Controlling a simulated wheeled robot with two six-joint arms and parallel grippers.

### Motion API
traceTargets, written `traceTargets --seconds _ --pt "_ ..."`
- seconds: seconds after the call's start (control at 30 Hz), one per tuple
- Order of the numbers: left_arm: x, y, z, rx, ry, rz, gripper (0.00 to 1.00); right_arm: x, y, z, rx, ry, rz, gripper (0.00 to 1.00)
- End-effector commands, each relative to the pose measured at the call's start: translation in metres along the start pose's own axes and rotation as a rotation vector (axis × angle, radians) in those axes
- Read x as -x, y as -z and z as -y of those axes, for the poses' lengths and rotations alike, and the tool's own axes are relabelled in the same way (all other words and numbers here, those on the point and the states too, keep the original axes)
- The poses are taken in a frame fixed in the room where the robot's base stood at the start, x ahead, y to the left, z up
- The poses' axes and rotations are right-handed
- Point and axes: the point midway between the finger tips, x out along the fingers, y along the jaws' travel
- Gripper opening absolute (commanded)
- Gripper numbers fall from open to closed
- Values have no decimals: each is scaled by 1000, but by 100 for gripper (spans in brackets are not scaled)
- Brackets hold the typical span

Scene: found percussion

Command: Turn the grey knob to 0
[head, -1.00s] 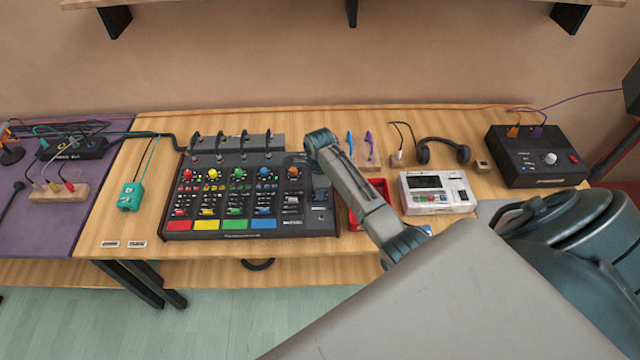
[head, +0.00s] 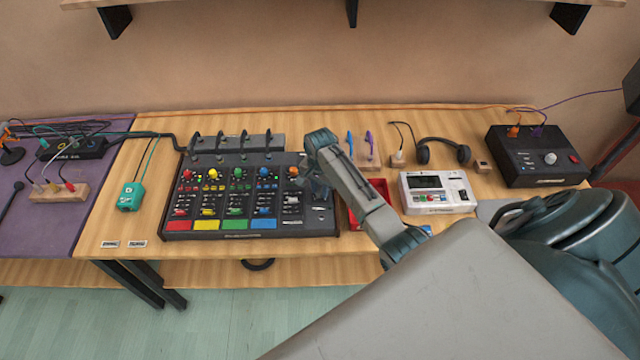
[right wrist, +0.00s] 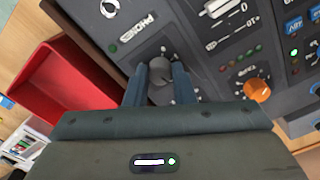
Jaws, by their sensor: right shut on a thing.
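The grey knob (right wrist: 160,83) sits on the dark panel of the mixer (head: 250,232). In the right wrist view my right gripper (right wrist: 161,88) has one finger on each side of the knob and is shut on it. In the head view the right gripper (head: 318,190) is over the right end of the mixer, and the knob cannot be made out there. Any mark on the knob is too small to read. My left gripper is not in view.
An orange knob (right wrist: 257,90) is close to the gripper on the same panel. A red tray (head: 357,218) lies just right of the mixer. A white device (head: 437,207) stands farther right.

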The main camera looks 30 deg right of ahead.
Motion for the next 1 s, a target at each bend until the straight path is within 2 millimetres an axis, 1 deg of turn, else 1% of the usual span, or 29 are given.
traceTargets --seconds 1.0 --pt "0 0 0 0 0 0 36 1 0 1 965 1 -1 0"
